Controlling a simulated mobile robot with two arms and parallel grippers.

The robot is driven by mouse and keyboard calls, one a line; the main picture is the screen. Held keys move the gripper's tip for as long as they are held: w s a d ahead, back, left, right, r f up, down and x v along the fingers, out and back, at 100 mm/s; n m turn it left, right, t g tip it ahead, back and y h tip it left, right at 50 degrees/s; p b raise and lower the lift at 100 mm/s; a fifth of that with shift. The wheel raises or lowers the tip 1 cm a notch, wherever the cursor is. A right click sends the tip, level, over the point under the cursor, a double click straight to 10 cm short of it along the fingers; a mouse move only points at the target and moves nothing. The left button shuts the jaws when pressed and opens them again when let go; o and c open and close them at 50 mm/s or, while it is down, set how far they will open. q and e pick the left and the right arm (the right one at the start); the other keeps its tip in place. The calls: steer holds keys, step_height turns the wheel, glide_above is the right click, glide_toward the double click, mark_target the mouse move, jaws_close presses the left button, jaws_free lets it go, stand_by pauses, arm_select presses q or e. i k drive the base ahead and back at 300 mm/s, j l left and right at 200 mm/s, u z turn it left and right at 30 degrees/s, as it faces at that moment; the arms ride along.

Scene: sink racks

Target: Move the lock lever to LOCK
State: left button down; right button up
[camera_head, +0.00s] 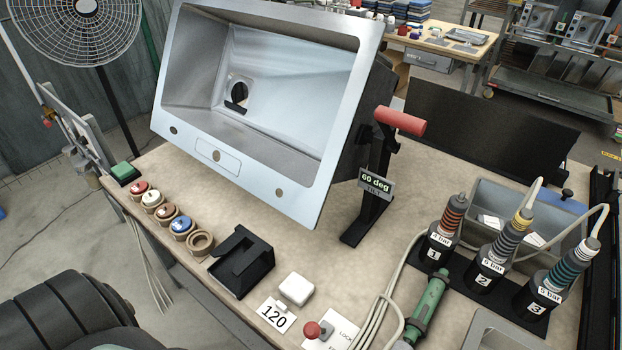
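A small lever with a red ball knob (312,329) stands on a white label plate (340,339) at the bottom edge of the head view. The plate reads LOCK at its upper right, and a second word starting with F below it is cut off by the frame edge. The knob lies to the left of the lever's grey pivot, away from the LOCK word. I cannot tell which marked position it is in. Neither of my grippers shows.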

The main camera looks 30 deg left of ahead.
mark_target(312, 329)
steer(key=k+u, duration=0.2)
steer(key=u, duration=0.6)
